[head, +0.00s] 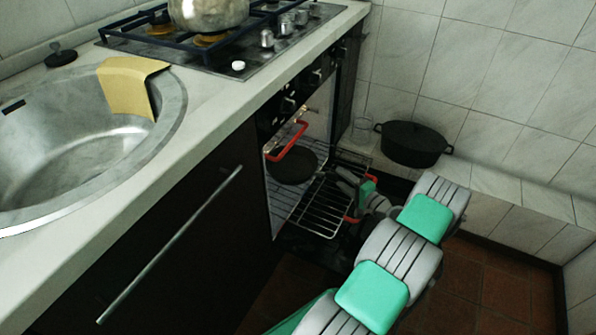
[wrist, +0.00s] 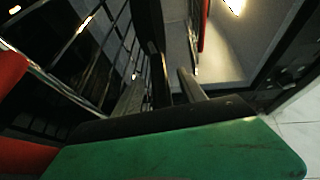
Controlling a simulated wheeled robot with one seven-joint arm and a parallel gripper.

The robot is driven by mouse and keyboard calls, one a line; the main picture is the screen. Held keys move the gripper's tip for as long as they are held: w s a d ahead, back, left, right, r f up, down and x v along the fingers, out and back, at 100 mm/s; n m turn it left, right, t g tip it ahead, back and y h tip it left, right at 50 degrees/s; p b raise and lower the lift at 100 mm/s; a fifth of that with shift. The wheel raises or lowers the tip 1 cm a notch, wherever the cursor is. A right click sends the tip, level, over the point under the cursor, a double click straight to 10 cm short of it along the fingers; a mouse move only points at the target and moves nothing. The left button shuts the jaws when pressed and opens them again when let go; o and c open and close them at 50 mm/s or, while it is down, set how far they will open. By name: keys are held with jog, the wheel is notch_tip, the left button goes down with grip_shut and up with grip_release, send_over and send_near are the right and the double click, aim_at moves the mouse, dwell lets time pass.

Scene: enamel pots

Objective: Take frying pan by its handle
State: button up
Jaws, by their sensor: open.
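A dark round pan (head: 293,165) lies inside the open oven, towards its back left. I take it for the frying pan; its handle is not clearly made out. My gripper (head: 346,184) is at the oven opening, right of the pan and apart from its round body, above the wire rack. In the wrist view my gripper's fingers (wrist: 160,88) are apart. A dark upright bar (wrist: 150,40) shows close to them; I cannot tell whether it is the pan's handle. My own arm hides part of the oven front.
A red loop (head: 288,142) stands by the pan at the oven's left side. The wire rack (head: 318,207) is below. The counter (head: 190,120) edges the left.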

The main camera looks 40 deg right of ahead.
grip_shut()
dwell(0.3)
jog(key=shift+r, duration=0.1)
dwell(0.9)
